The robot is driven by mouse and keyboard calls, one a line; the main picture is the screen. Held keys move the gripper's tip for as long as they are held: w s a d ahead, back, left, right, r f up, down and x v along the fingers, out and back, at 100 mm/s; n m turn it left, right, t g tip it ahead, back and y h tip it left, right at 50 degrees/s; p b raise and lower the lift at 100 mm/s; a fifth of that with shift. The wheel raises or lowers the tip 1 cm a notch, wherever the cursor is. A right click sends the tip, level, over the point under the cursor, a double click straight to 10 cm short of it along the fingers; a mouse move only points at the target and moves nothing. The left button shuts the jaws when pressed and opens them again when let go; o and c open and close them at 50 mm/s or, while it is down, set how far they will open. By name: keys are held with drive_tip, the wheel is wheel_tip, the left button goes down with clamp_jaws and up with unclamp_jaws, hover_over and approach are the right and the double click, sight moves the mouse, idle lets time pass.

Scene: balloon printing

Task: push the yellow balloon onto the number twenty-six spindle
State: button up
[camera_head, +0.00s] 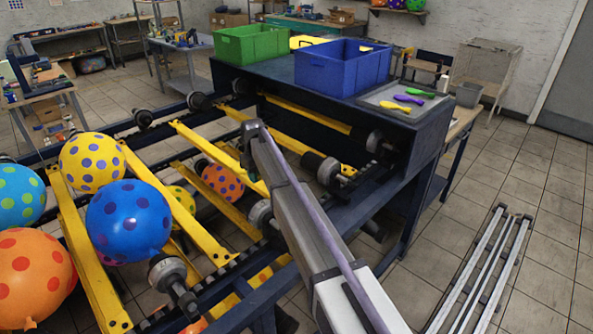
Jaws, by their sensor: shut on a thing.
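My arm rises from the lower right to a joint above the frame of the machine. My gripper is not visible; its end is hidden behind my arm. A round yellow balloon with purple dots (92,162) sits inflated on the left of the machine. Part of a smaller yellow dotted balloon (181,199) shows lower down between the yellow bars. Dark spindles with grey collars stand along the frame, one at the front (170,272), one right of my arm (325,169) and one at the back (199,101). I cannot read any numbers on them.
A dark blue dotted balloon (129,221) and orange balloons (32,279) crowd the left. A green crate (250,44), a blue crate (343,68) and a tray (377,98) with small flat balloons stand on the dark housing (437,126). Floor at right is mostly clear, beside metal rails (482,270).

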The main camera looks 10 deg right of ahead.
sight(235, 180)
drive_tip(key=a, duration=0.2)
drive_tip(key=s+a, duration=0.1)
drive_tip(key=a, duration=0.4)
drive_tip(key=shift+s+a+f, duration=0.25)
drive_tip(key=shift+s, duration=0.05)
drive_tip(key=s+d+f+b, duration=0.2)
drive_tip(key=s+f+b, duration=0.1)
drive_tip(key=f+b, duration=0.2)
drive_tip(key=shift+d, duration=0.2)
drive_tip(key=shift+s+d, duration=0.4)
drive_tip(key=shift+s, duration=0.1)
idle(1.0)
drive_tip(key=o, duration=0.8)
wheel_tip(235, 180, up, 9)
drive_tip(key=p, duration=0.8)
drive_tip(key=shift+p, duration=0.35)
